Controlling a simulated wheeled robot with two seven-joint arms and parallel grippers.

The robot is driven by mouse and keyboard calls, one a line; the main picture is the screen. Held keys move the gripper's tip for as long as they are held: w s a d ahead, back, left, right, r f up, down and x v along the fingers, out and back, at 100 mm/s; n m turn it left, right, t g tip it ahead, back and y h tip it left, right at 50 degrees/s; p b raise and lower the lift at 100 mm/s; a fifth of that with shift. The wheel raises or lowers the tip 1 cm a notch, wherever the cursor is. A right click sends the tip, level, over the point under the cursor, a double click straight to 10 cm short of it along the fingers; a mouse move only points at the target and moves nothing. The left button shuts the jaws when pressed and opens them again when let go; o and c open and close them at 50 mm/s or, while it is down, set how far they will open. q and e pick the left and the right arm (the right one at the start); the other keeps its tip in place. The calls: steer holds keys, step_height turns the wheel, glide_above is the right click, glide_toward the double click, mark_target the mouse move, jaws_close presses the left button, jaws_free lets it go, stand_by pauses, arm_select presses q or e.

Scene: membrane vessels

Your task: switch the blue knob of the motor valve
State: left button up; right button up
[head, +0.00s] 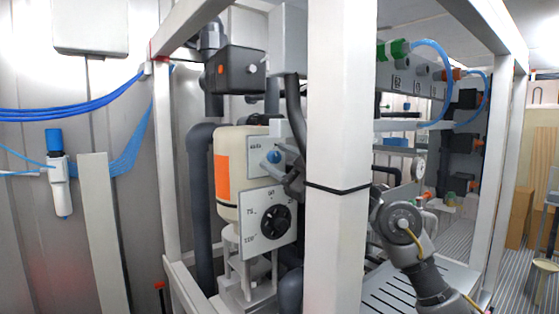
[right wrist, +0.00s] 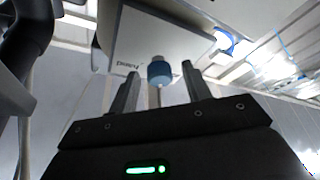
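The blue knob (head: 273,156) sits on a small pale plate (head: 256,143) at the upper part of the motor valve's cream housing (head: 228,143). In the right wrist view the blue knob (right wrist: 160,73) shows in the middle, on a pale panel (right wrist: 150,40). My right gripper (right wrist: 160,69) is open, with one finger to each side of the knob and visible gaps between. In the head view my right gripper (head: 285,170) is right beside the knob, partly hidden by the white post. My left gripper is not in view.
A white frame post (head: 338,150) stands in front of my right forearm and hides part of it. A black dial (head: 269,220) on a white plate sits below the knob. A dark pipe (head: 201,210) runs left of the valve, and a dark cable hangs close to the gripper.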

steer(key=b+v, duration=0.6)
steer(key=v, duration=0.4)
steer(key=shift+s+d, duration=0.25)
steer(key=shift+f, duration=0.15)
